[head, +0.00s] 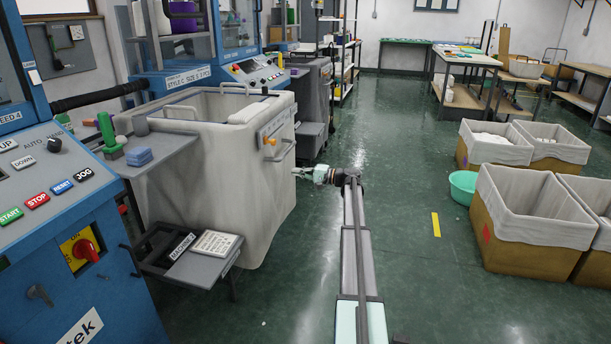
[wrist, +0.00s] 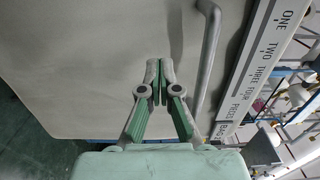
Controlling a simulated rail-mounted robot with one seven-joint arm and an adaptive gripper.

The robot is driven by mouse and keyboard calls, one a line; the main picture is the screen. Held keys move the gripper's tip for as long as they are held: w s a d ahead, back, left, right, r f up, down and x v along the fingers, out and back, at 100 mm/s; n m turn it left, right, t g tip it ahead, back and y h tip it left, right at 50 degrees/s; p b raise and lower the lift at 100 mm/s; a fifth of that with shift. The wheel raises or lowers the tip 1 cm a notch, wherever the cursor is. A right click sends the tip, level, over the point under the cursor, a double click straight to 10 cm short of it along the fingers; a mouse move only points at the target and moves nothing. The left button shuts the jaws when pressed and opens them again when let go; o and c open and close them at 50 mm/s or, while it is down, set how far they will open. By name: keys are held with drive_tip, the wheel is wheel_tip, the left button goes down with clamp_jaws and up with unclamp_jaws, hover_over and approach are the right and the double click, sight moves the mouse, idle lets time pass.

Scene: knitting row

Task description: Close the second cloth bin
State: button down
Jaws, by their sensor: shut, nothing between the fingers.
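A large pale cloth bin (head: 215,195) stands out in front of the blue machine, its open top showing. Its right-hand face carries a light label strip and an orange knob. A darker grey cloth bin (head: 315,85) sits farther back, by another blue machine. No number on either bin can be read clearly. My gripper (head: 298,171) is shut and empty, close to the right-hand face of the pale bin. In the wrist view, my gripper (wrist: 154,76) is in front of the bin's pale face (wrist: 80,60), beside a grey bar handle (wrist: 209,60). I cannot tell whether it touches the face.
A small grey side shelf (head: 160,155) and a low step with a sign (head: 213,243) flank the pale bin's near side. Cardboard boxes with liners (head: 525,255) and a green basin (head: 462,186) stand at right.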

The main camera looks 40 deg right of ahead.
sight(271, 168)
drive_tip(key=b+x, duration=0.1)
drive_tip(key=x, duration=0.7)
drive_tip(key=shift+w+a, duration=0.15)
drive_tip(key=shift+w, duration=0.15)
